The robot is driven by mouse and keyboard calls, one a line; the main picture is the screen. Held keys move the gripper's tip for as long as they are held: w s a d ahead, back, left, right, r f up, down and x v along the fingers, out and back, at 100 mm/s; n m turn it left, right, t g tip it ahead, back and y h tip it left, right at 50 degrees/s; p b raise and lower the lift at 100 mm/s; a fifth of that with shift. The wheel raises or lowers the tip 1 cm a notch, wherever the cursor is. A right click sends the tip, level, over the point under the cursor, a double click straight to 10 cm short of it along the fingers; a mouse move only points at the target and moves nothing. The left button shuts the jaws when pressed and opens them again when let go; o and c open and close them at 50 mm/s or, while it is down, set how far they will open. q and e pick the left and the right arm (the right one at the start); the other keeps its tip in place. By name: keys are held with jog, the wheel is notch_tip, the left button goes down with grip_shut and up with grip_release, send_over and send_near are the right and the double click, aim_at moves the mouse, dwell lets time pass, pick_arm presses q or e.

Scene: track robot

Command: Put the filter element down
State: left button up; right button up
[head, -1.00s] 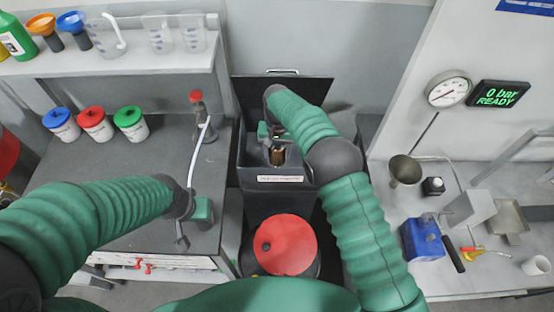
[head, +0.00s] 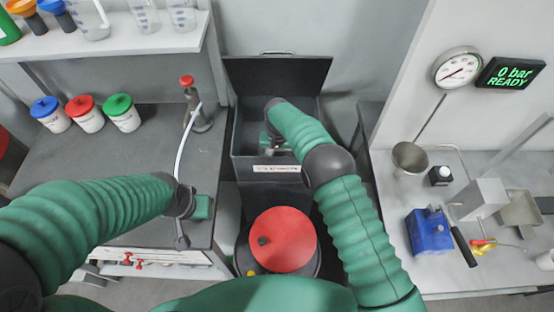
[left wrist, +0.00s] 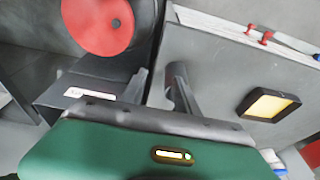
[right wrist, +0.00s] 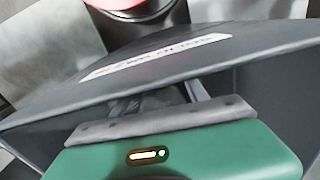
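The filter element is not clearly visible in any current view. My right gripper (head: 275,150) reaches down into the open dark bin (head: 240,140) in the middle. In the right wrist view its fingers (right wrist: 160,100) are spread apart behind the bin's labelled front wall, and no brown element shows between them. The bin floor is mostly hidden by my arm and the wall. My left gripper (head: 182,238) hangs over the front edge of the left bench, away from the bin. In the left wrist view its fingers (left wrist: 158,90) are apart with nothing between them.
The bin's lid (head: 290,75) stands open behind it. A red-topped drum (head: 282,240) is in front. The left bench (head: 110,170) holds lidded jars (head: 88,115) and a red-capped stand (head: 195,105). The right bench holds a blue block (head: 428,231) and a metal cup (head: 409,158).

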jog(key=o, duration=0.4)
jog(key=shift+d, duration=0.1)
jog(key=shift+c, duration=0.2)
jog(key=shift+a+r, duration=0.1)
jog(key=shift+a, duration=0.2)
notch_tip(320, 180, up, 12)
jog(key=p, duration=0.7)
jog(key=shift+s+d, duration=0.1)
jog(key=shift+d, duration=0.05)
jog(key=shift+r, duration=0.15)
jog(key=s+d+r+t, duration=0.1)
jog(key=s+d+r, duration=0.7)
jog(key=d, duration=0.4)
jog(key=s+d+r, duration=0.1)
jog(key=s+d, duration=0.2)
jog(key=s, duration=0.6)
jog(key=s+d+r+t, duration=0.1)
jog(key=s+d, duration=0.3)
jog(key=s, duration=0.5)
jog(key=shift+d+r+n+t, duration=0.15)
jog(key=shift+n+t, duration=0.15)
jog(key=shift+n, duration=0.1)
